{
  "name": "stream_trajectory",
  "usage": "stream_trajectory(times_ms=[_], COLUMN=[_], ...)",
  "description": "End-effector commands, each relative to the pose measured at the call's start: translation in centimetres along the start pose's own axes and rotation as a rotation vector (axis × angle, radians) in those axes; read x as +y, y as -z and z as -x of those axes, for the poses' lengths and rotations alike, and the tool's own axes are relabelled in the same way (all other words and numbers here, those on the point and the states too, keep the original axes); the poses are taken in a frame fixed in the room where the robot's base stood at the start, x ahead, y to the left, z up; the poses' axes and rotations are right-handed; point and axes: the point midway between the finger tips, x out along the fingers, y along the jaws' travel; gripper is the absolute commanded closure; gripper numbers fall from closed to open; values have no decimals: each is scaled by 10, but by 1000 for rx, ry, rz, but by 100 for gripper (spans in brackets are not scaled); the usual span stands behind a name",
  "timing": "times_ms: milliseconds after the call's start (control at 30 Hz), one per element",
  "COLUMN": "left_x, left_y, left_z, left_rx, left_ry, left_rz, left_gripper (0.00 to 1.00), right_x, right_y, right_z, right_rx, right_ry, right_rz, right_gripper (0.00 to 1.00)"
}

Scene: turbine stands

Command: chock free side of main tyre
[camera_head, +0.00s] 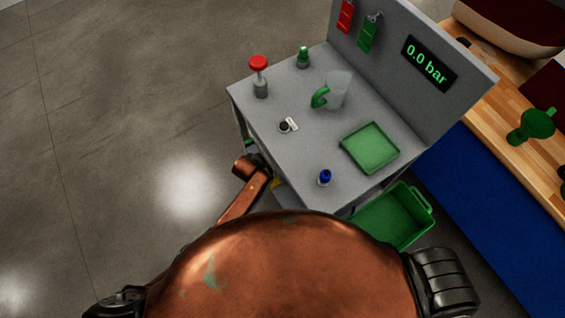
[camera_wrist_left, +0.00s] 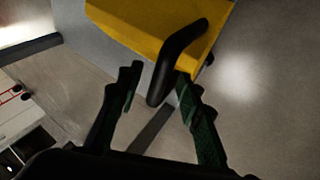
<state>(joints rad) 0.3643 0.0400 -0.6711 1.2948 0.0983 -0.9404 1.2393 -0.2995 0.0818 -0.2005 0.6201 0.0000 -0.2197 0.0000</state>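A yellow block with a black bar handle, which looks like a chock (camera_wrist_left: 150,25), fills the top of the left wrist view. Its handle (camera_wrist_left: 180,62) slants down between the fingers of my left gripper (camera_wrist_left: 158,78). The fingers stand apart, with gaps to the handle visible, so the gripper looks open around it. In the head view only a small yellow patch (camera_head: 275,183) shows beside my copper arm, below the bench edge. My left gripper is mostly hidden there. No tyre is visible in either view. My right gripper is not in view.
A grey bench (camera_head: 285,155) holds a red-topped plunger (camera_head: 259,76), a jug (camera_head: 338,90), a green tray (camera_head: 370,147) and a blue-topped item (camera_head: 324,177). A display (camera_head: 429,64) reads 0.0 bar. A green bin (camera_head: 395,218) stands below. The floor at left is clear.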

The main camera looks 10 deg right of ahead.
Motion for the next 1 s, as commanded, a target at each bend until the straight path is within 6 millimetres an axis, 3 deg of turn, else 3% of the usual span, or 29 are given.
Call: stream_trajectory(times_ms=[1000], left_x=[1], left_y=[0], left_z=[-1], left_rx=[0], left_ry=[-1], left_rz=[0], left_gripper=[67], right_x=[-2], right_y=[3], right_z=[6], right_rx=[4], right_ry=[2], right_rz=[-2], right_gripper=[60])
